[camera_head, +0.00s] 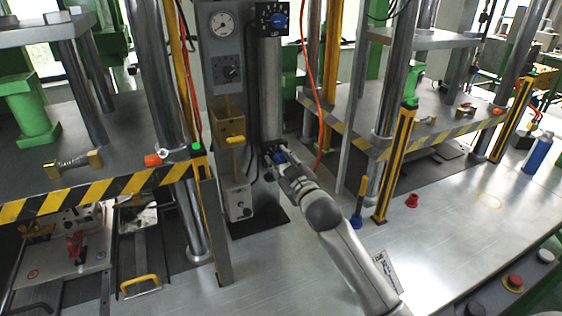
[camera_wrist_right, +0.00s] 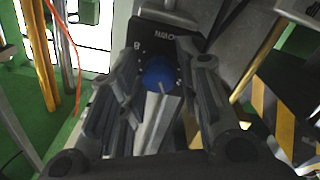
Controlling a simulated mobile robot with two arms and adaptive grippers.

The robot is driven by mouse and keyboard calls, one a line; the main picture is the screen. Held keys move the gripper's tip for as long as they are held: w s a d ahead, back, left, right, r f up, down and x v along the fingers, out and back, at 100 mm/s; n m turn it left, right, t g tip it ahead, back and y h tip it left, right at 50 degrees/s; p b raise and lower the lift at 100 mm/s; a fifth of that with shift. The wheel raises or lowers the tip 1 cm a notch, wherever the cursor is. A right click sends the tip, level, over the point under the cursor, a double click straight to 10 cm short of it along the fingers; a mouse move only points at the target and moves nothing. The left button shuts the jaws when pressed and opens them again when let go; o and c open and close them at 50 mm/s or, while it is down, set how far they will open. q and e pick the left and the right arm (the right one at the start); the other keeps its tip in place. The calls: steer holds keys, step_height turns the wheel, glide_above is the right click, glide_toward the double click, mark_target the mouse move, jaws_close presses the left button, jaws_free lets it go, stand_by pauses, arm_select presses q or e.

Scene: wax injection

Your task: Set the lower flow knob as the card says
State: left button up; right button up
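The lower blue flow knob (camera_wrist_right: 158,75) sits on a black plate (camera_wrist_right: 150,47) with white marks and partly readable lettering in the wrist view. A pale pointer line shows on its near edge. In the head view the knob (camera_head: 279,157) is mostly hidden by my right gripper (camera_head: 277,156). In the wrist view the right gripper's fingers (camera_wrist_right: 160,62) are apart, one on each side of the knob, with visible gaps. A printed card (camera_head: 386,271) lies on the bench, partly behind my right arm; its text is unreadable. My left gripper is not in view.
An upper blue knob (camera_head: 280,21) sits on a black plate high on the column. A gauge (camera_head: 222,24) and a grey control box (camera_head: 237,203) stand left of it. An orange hose (camera_head: 315,80) hangs nearby. The right bench (camera_head: 450,235) is largely clear.

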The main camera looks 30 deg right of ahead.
steer(key=shift+o, duration=0.9)
steer(key=s, duration=1.2)
steer(key=shift+a, duration=0.35)
